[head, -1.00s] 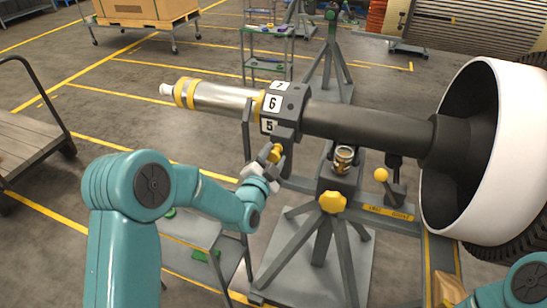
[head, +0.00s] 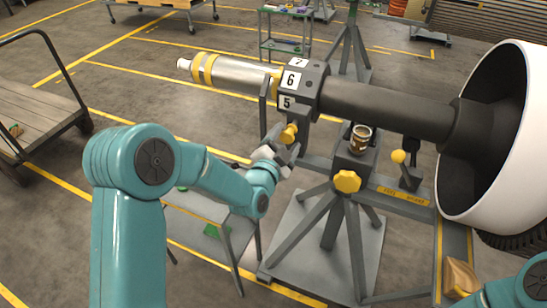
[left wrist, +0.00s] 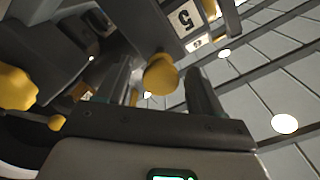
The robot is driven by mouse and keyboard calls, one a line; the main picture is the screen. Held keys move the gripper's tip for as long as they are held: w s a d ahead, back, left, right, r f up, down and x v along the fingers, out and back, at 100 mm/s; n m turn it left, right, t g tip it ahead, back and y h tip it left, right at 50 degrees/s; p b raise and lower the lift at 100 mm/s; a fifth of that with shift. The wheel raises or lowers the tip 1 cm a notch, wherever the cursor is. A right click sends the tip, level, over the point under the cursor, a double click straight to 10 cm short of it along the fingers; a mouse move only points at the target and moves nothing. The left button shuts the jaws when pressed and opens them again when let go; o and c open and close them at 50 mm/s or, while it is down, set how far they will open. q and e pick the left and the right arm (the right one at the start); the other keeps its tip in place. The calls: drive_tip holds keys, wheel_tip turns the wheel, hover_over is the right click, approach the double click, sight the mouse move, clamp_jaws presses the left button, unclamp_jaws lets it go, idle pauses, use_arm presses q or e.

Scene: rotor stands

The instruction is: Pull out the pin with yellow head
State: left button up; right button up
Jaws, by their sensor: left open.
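The pin's yellow head (head: 289,133) sticks out below the grey block with number labels (head: 304,88) on the rotor stand. It also shows in the left wrist view (left wrist: 161,74), where its shaft is mostly hidden behind the head. My left gripper (head: 282,147) is open, just below the block. In the left wrist view the fingers of my left gripper (left wrist: 158,88) stand apart on either side of the yellow head, with a gap visible on each side. My right arm shows only at the lower right corner; its gripper is out of frame.
A yellow knob (head: 347,181) and a yellow ball-topped lever (head: 398,156) are also on the stand. A can (head: 360,139) stands on its grey post. A large white-rimmed rotor part (head: 507,130) is at right. A flat cart (head: 40,105) stands at left.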

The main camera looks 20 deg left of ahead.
use_arm(q)
drive_tip(key=s+b, duration=1.5)
drive_tip(key=shift+s+a+b, duration=0.3)
drive_tip(key=shift+s+b, duration=0.1)
drive_tip(key=shift+r, duration=0.1)
